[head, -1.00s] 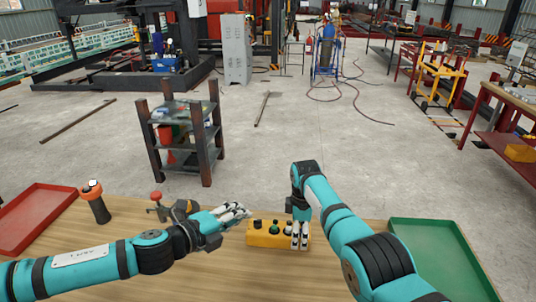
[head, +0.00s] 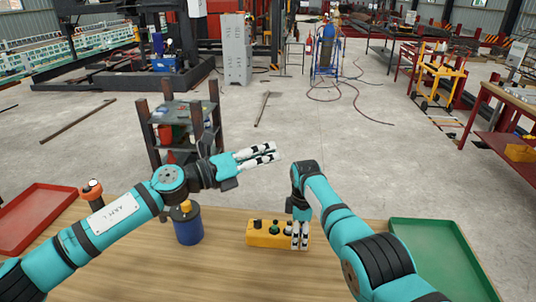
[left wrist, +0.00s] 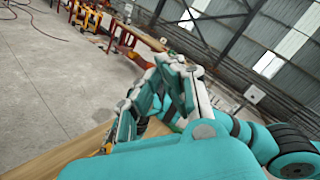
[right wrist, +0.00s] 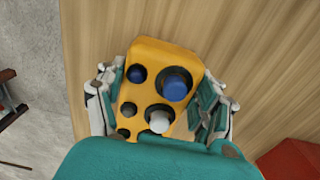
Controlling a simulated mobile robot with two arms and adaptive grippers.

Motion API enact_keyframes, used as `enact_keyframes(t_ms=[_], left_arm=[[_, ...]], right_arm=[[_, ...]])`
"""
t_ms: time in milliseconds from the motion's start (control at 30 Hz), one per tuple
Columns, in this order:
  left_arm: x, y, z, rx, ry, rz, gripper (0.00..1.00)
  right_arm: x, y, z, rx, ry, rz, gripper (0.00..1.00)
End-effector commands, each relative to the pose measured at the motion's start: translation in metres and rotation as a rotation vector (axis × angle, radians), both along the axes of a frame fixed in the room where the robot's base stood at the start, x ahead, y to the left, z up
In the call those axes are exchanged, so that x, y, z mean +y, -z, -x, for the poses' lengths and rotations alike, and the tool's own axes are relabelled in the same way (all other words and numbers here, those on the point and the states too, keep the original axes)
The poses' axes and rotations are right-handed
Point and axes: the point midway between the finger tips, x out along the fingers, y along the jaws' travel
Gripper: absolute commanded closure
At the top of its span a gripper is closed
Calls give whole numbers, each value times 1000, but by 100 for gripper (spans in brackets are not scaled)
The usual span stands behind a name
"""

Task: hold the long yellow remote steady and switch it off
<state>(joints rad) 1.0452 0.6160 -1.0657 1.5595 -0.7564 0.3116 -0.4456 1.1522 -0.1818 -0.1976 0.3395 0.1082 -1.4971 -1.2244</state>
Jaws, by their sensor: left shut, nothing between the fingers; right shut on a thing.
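The long yellow remote (head: 263,240) lies on the wooden table in front of me, with several round buttons on top. The right wrist view shows the remote (right wrist: 153,88) from above, with blue, white and dark buttons. My right gripper (head: 299,236) is shut on its right end in the head view, fingers on both sides of the body in the right wrist view. My left gripper (head: 275,153) is shut and empty, raised above and beyond the remote, clear of it. The left wrist view shows its fingers (left wrist: 178,68) but not the remote.
A blue canister with a yellow top (head: 188,228) stands left of the remote, below my left arm. A red tray (head: 38,215) is at the left edge, a green tray (head: 435,255) at the right. The front tabletop is bare.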

Motion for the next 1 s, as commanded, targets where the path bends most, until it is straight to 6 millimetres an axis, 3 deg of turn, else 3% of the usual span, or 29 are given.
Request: enact_keyframes(t_ms=[167,267,433,567,667,800,1000], left_arm=[[-4,-4,-3,2,3,7,100],[-5,-17,-12,71,-44,110,100],[3,-45,-43,335,-202,446,100],[17,-47,-68,602,-344,740,100],[28,-33,-82,814,-458,947,100],[38,2,-88,1114,-639,1208,100],[37,71,-61,1514,-973,1497,100]], right_arm=[[0,0,0,0,0,1,82],[0,0,0,0,0,1,82],[0,0,0,1,0,1,82],[0,0,0,0,-1,1,82],[0,0,0,0,0,1,82],[0,0,0,0,0,1,82],[0,0,0,0,0,1,82]])
